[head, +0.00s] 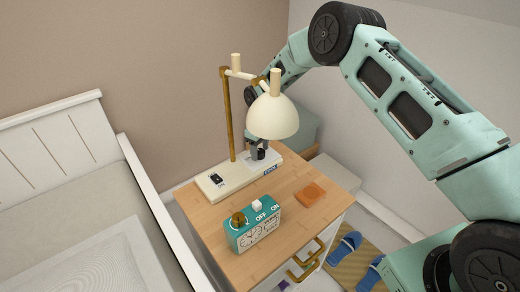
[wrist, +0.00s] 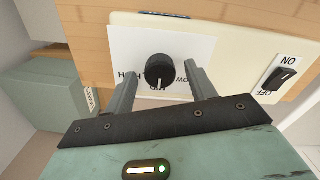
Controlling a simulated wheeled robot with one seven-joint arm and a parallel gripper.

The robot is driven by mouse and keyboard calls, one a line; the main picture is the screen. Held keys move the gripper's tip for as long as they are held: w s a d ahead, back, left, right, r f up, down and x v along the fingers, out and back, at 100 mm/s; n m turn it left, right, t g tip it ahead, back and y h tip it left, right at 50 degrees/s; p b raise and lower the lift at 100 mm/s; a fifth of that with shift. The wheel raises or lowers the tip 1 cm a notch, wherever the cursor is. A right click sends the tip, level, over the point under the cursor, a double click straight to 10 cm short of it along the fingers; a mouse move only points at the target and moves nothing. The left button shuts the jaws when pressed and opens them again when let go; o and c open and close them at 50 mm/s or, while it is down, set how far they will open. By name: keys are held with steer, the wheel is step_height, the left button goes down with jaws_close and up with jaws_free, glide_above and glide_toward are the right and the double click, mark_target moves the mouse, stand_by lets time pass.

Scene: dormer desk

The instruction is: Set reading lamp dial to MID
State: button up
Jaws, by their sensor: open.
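The reading lamp has a cream shade (head: 272,118), a brass post and a cream base (head: 207,188) on the nightstand. Its black dial (wrist: 160,68) sits on a white label plate (wrist: 120,48) on the base. LOW reads at the right of the dial and HIGH at the left, with MID partly hidden below. A pale pointer line on the knob points down toward MID. My gripper (wrist: 160,74) is open, with one finger on each side of the dial and gaps between. In the head view my gripper (head: 260,146) is partly hidden behind the shade.
A black ON/OFF switch (wrist: 285,78) is on the same base. A teal clock (head: 255,228) with a brass knob and white button stands in front. An orange coaster (head: 310,194) lies to the right. The bed (head: 75,190) is left of the nightstand (head: 293,213).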

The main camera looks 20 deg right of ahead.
mark_target(260, 151)
step_height(260, 151, up, 17)
stand_by(0.4)
